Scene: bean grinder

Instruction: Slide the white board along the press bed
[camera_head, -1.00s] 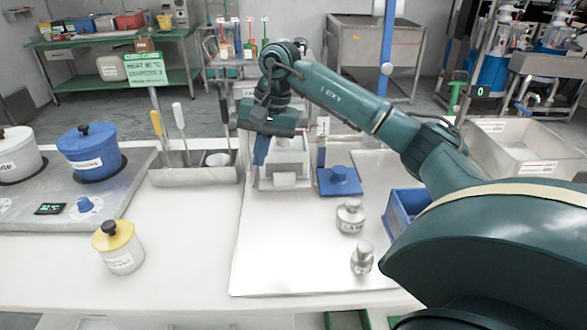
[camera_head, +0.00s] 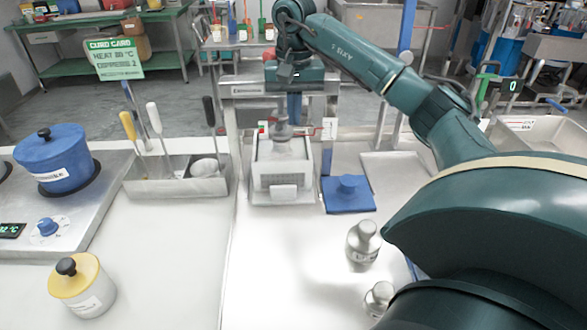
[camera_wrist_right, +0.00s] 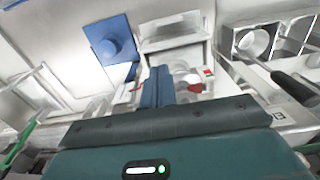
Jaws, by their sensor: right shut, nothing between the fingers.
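The press (camera_head: 283,90) stands at the back of the table, with a white slotted box (camera_head: 265,168) on its bed. A flat pale board (camera_head: 395,168) lies to the right of the press. I cannot tell for certain which piece is the white board. My right gripper (camera_head: 294,118) points down over the back of the press, its blue fingers together and empty. The fingers also show in the right wrist view (camera_wrist_right: 157,80), beside the press parts. Their tips are partly hidden by the press in the head view. My left gripper is out of view.
Two metal weights (camera_head: 363,245) stand in front at the right. A yellow-lidded jar (camera_head: 80,288) and blue pot (camera_head: 60,170) are left. The middle front is clear.

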